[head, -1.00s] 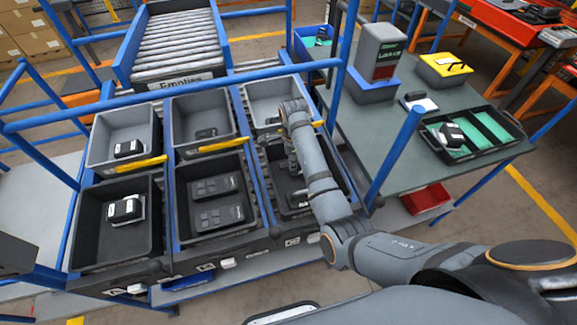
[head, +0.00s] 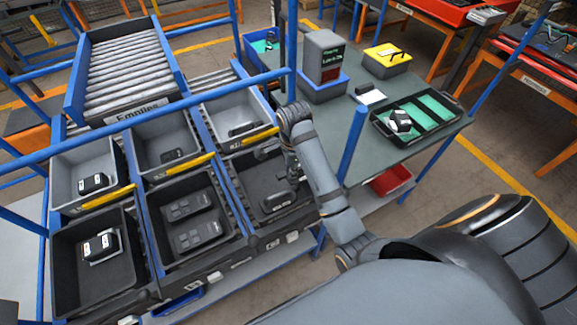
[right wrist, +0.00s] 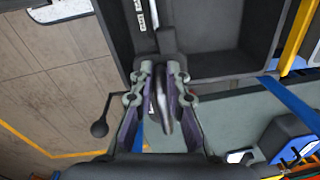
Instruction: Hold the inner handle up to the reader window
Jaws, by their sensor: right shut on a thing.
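My right gripper (right wrist: 160,78) is shut on a slim dark piece (right wrist: 163,108) with a small pale label; it looks like the inner handle. In the head view my right gripper (head: 291,172) hangs above the right edge of the front right black bin (head: 243,178), and the held piece is hard to make out. Another dark handle (head: 274,201) with a pale label lies in that bin. The reader (head: 325,55) is a grey box with a dark lit display, standing on the green table behind my gripper, clearly apart from it. My left gripper is not in view.
Other bins hold several dark parts, such as a switch panel (head: 190,209). A blue post (head: 353,143) stands between my right arm and the table. A divided black tray (head: 427,116) and a yellow-topped box (head: 386,60) stand on the green table (head: 345,108).

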